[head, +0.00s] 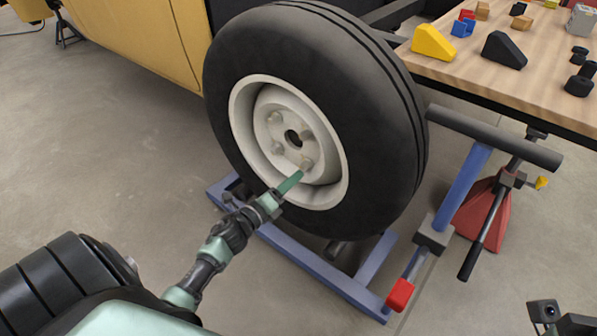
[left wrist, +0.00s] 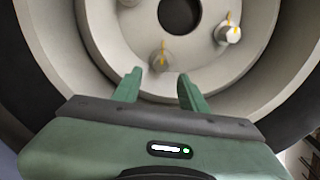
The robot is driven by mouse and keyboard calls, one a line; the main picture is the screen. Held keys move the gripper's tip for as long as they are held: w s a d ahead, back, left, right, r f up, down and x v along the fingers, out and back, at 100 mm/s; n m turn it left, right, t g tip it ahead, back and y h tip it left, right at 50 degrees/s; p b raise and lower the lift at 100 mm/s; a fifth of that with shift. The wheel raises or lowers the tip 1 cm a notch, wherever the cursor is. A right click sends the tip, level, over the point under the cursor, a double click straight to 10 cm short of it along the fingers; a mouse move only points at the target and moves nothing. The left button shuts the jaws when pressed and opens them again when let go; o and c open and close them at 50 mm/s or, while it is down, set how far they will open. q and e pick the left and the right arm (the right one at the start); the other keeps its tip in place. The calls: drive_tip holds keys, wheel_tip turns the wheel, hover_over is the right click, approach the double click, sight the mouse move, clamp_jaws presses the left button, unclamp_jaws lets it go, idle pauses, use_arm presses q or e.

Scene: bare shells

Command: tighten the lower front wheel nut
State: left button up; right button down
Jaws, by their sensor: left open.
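The front wheel (head: 375,110) has a black tyre and a pale grey rim with several nuts around a dark centre hole. The lower nut (head: 306,163) sits at the bottom of the hub. In the left wrist view this nut (left wrist: 162,58) bears a yellow mark, roughly upright. My left gripper (head: 298,178) is green and open, and reaches up to the hub from the lower left. In the left wrist view its fingertips (left wrist: 160,80) stand apart, with the nut just beyond the gap. Contact with the nut cannot be told.
A blue stand (head: 315,262) with a red-tipped bar is below and right of the wheel. A wooden table (head: 450,72) with coloured blocks stands at the upper right. A red jack stand (head: 478,215) is under it. A yellow body panel (head: 150,35) is behind. The left floor is clear.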

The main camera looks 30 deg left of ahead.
use_arm(q)
drive_tip(key=shift+s+a, duration=0.1)
drive_tip(key=shift+s, duration=1.55)
drive_tip(key=shift+r, duration=0.1)
